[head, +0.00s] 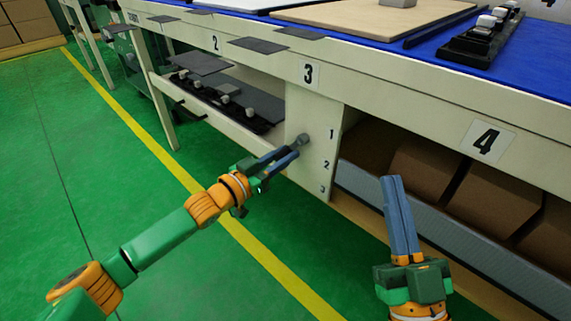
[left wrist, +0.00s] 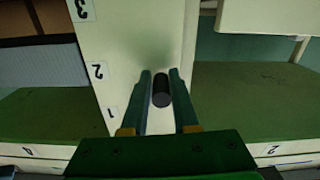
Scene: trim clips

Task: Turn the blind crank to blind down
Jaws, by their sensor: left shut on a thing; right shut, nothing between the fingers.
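The crank shows as a small grey knob (head: 303,138) on the cream end panel (head: 313,115) under the bench, beside the numbers 1, 2 and 3. My left gripper (head: 295,152) reaches the panel and is shut on this knob. In the left wrist view the knob is a dark cylinder (left wrist: 161,92) between the two fingers (left wrist: 161,85). My right gripper (head: 392,180) is shut and empty, pointing up in front of the shelf of boxes, away from the crank. I cannot make out the blind itself in either view.
The bench front (head: 380,95) with labels 2, 3 and 4 runs above the crank. Cardboard boxes (head: 432,170) stand on the lower shelf at right. A lower shelf (head: 215,112) with dark trays is at left. Green floor (head: 150,190) with a yellow line is open in front.

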